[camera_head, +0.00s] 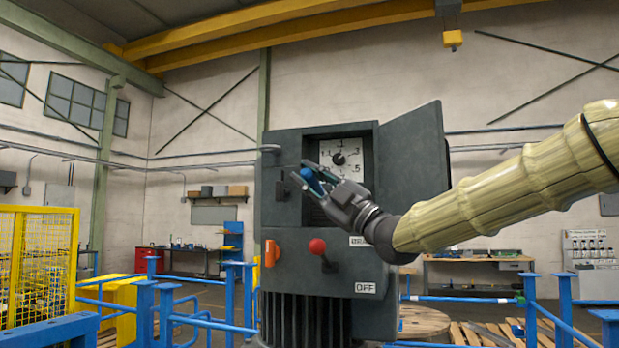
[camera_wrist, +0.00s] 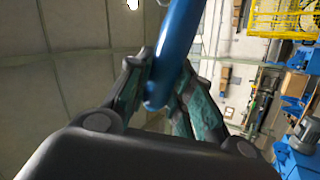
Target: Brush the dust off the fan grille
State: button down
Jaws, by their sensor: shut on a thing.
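My gripper (camera_head: 308,183) is shut on a blue handle (camera_head: 313,178) in front of the open grey cabinet (camera_head: 345,247). In the wrist view, the blue handle (camera_wrist: 172,50) is a smooth rod between my two fingers (camera_wrist: 160,88), running up out of the picture. No bristles can be made out. A dark recess with faint slats (camera_head: 316,214) shows below the dial, partly hidden by my gripper; I cannot tell whether it is the fan grille. No dust can be made out, nor whether the held thing touches the cabinet.
The cabinet door (camera_head: 412,158) stands open at the right. A white dial panel (camera_head: 346,160) is inside. A red-knobbed lever (camera_head: 318,247), an orange part (camera_head: 271,253) and an OFF label (camera_head: 365,288) are on the front below. Blue railings (camera_head: 200,322) stand around it.

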aim_at(323, 189)
jog(key=w+p, duration=0.1)
jog(key=w, duration=0.2)
jog(key=shift+w+f+p, duration=0.1)
jog(key=shift+w+p, duration=0.05)
jog(key=shift+p, duration=0.15)
jog(key=shift+w+d+p, duration=0.4)
jog(key=shift+w+p, duration=0.1)
jog(key=shift+p, duration=0.05)
jog(key=shift+w+f, duration=0.1)
jog(key=shift+w, duration=0.3)
jog(key=shift+s+d, duration=0.1)
jog(key=shift+w+d, duration=0.15)
jog(key=shift+w, duration=0.55)
jog(key=shift+d, duration=0.15)
